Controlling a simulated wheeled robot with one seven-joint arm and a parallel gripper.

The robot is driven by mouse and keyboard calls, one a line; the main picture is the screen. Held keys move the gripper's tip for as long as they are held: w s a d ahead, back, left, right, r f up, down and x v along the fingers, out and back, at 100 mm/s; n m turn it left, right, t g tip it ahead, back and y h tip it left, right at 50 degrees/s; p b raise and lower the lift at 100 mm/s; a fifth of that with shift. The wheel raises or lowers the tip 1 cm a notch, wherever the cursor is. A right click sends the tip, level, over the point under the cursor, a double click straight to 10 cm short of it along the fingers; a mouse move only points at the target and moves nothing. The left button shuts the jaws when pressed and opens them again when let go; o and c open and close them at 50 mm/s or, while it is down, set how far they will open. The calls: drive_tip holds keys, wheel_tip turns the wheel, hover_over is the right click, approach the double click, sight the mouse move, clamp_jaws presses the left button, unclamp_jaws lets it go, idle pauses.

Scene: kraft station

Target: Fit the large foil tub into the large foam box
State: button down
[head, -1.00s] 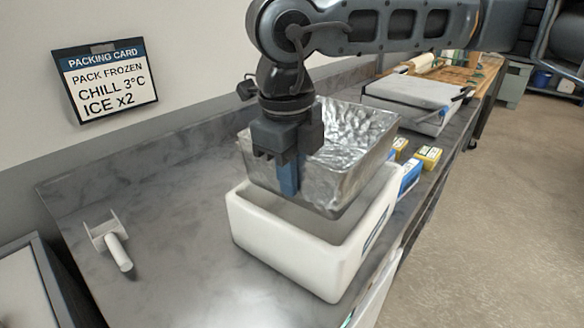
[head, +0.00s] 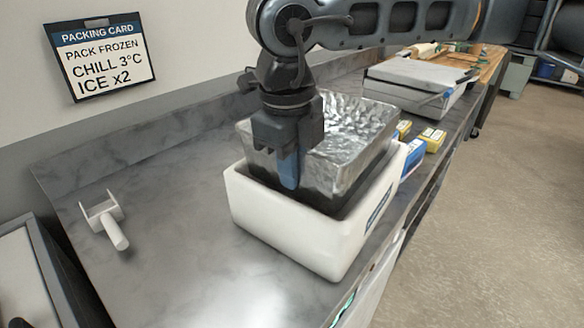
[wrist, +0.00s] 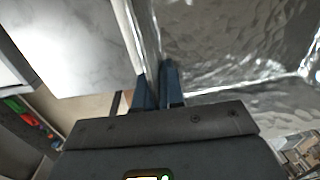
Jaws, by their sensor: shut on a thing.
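The large foil tub (head: 345,160) is a silver, crinkled, open-topped tub. In the head view it sits partly down inside the large foam box (head: 290,235), with its upper walls standing above the white rim. My gripper (head: 289,172) is shut on the tub's near left wall, its blue fingers pointing down at the box opening. In the wrist view the fingers (wrist: 158,88) pinch the wall of the foil tub (wrist: 230,50). The tub's bottom is hidden by the box walls, so I cannot tell whether it touches the box floor.
A white tape-dispenser-like tool (head: 106,220) lies on the grey counter at left. Small blue and yellow boxes (head: 430,140) stand behind the foam box at right. A grey-topped white case (head: 420,78) is further back. The packing card (head: 99,57) hangs on the wall.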

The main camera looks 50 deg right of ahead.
drive_tip(key=shift+f+b, duration=0.6)
drive_tip(key=shift+b, duration=0.2)
idle(0.4)
drive_tip(key=shift+r, duration=0.4)
idle(0.4)
drive_tip(key=c, duration=0.8)
unclamp_jaws()
drive_tip(key=shift+r, duration=0.15)
drive_tip(key=shift+r+p, duration=1.1)
drive_tip(key=shift+r, duration=3.25)
